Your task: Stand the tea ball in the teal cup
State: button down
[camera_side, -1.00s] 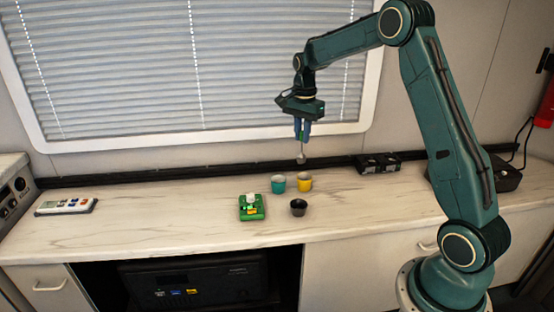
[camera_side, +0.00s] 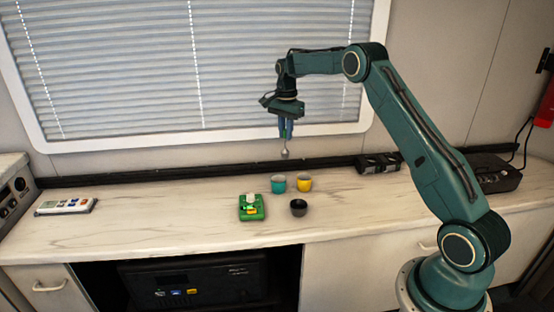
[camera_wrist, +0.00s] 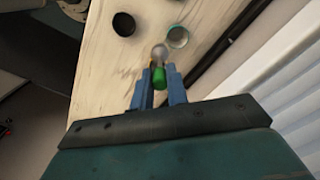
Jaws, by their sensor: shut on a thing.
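My gripper (camera_side: 286,130) is shut on the tea ball (camera_side: 285,154), which hangs below the fingers with its round silver end down. It is in the air above the counter, over the area of the cups. In the wrist view the tea ball (camera_wrist: 159,53) shows a silver ball and a green end between the blue fingers (camera_wrist: 159,84). The teal cup (camera_side: 278,184) stands upright on the counter below the tea ball, apart from it. In the wrist view the teal cup (camera_wrist: 178,37) shows its open mouth, just beyond and right of the ball.
A yellow cup (camera_side: 304,184) stands right of the teal cup. A black cup (camera_side: 298,208) is in front, and a green tray (camera_side: 252,213) with small items is to the left. Black boxes stand at the back right. The counter's left part is mostly clear.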

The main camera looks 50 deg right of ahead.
jog(key=w+d+f, duration=0.2)
jog(key=w+f, duration=0.1)
jog(key=w, duration=0.1)
jog(key=shift+w+f, duration=0.15)
jog(key=shift+f, duration=0.2)
jog(key=shift+f, duration=0.3)
notch_tip(320, 180, down, 10)
jog(key=shift+f, duration=0.15)
dwell(1.5)
dwell(0.4)
jog(key=c, duration=1.3)
grip_release()
jog(key=shift+f, duration=0.1)
notch_tip(320, 180, up, 14)
